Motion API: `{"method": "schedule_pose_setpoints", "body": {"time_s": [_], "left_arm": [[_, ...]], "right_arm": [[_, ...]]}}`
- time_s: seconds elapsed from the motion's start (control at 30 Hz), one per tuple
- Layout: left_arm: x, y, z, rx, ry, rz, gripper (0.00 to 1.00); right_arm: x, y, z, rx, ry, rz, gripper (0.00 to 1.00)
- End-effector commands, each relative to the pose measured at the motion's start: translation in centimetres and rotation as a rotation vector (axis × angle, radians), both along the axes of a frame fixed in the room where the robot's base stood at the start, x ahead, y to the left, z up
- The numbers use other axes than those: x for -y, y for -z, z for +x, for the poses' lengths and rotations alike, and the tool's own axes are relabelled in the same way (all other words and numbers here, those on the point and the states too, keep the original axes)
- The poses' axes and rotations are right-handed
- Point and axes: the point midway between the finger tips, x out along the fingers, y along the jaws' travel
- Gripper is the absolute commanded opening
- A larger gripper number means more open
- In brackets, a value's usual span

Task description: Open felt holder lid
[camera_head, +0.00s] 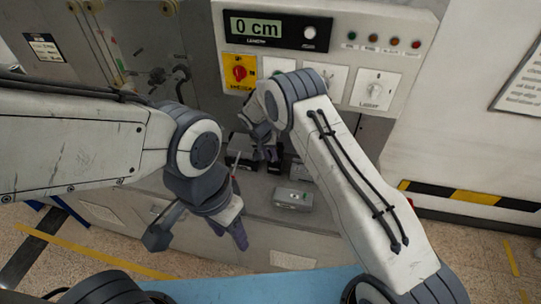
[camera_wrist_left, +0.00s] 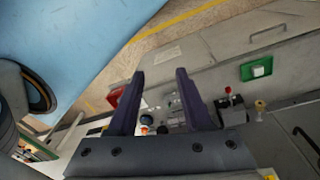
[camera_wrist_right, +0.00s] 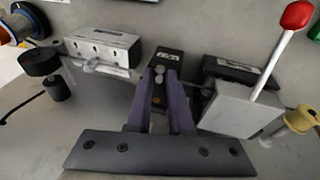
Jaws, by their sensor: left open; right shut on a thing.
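My right gripper (camera_wrist_right: 158,85) has its two purple fingers nearly together in the right wrist view. They are closed around a small metal knob at the near end of a dark box with a pale label, apparently the felt holder lid (camera_wrist_right: 168,58). The label is too small to read surely. In the head view my right gripper (camera_head: 268,152) reaches down to the bench beneath the control panel, and its arm partly hides the spot. My left gripper (camera_head: 235,232) hangs over the front of the bench, its fingers open and empty in the left wrist view (camera_wrist_left: 158,80).
Close right of the lid stands a metal block (camera_wrist_right: 235,108) with a red-knobbed lever (camera_wrist_right: 282,45). A white box (camera_wrist_right: 103,47) and a wire spool (camera_wrist_right: 17,28) stand to the left. A grey box (camera_head: 293,198) sits on the bench front. The control panel (camera_head: 330,50) rises behind.

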Motion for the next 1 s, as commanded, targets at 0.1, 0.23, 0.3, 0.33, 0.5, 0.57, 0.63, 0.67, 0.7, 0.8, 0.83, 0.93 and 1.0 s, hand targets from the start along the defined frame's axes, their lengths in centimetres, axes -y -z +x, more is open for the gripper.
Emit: {"method": "schedule_pose_setpoints", "body": {"time_s": [0.1, 0.23, 0.3, 0.33, 0.5, 0.57, 0.63, 0.67, 0.7, 0.8, 0.83, 0.93, 1.0], "left_arm": [[0.0, 0.9, 0.0, -0.001, 0.000, 0.001, 0.50], [0.0, 2.0, 0.0, -0.001, -0.001, 0.001, 0.50], [0.0, 2.3, 0.0, -0.001, -0.001, 0.001, 0.50], [0.0, 2.3, 0.0, -0.001, -0.001, 0.001, 0.50], [0.0, 2.3, 0.0, -0.001, -0.002, 0.001, 0.50], [0.0, 2.3, 0.0, -0.001, -0.002, 0.001, 0.50], [0.0, 2.3, 0.0, -0.001, -0.002, 0.001, 0.50], [0.0, 2.3, 0.0, -0.001, -0.002, 0.001, 0.50], [0.0, 2.3, 0.0, -0.001, -0.002, 0.001, 0.50], [0.1, 2.3, 0.1, 0.000, -0.010, -0.001, 0.16], [0.2, 2.4, 0.2, 0.000, -0.022, -0.003, 0.04], [0.9, 2.8, 1.1, 0.006, -0.105, -0.016, 0.00], [1.8, 3.3, 2.3, 0.011, -0.215, -0.036, 0.00]], "right_arm": [[0.4, -0.6, 0.8, -0.075, 0.006, 0.029, 0.00], [0.5, -1.1, 1.1, -0.141, 0.004, 0.050, 0.00], [0.5, -1.4, 1.2, -0.163, 0.001, 0.059, 0.00], [0.5, -1.5, 1.2, -0.172, 0.000, 0.062, 0.00], [0.5, -1.9, 1.1, -0.188, -0.004, 0.068, 0.00], [0.4, -1.9, 1.1, -0.189, -0.005, 0.068, 0.00], [0.4, -1.9, 1.1, -0.188, -0.005, 0.066, 0.00], [0.4, -1.9, 1.1, -0.188, -0.005, 0.066, 0.00], [0.4, -1.9, 1.1, -0.188, -0.005, 0.066, 0.00], [0.4, -1.9, 1.1, -0.188, -0.005, 0.066, 0.00], [0.4, -1.9, 1.1, -0.187, -0.005, 0.066, 0.00], [0.4, -1.9, 1.1, -0.187, -0.005, 0.066, 0.00], [0.4, -1.9, 1.1, -0.187, -0.005, 0.066, 0.00]]}}
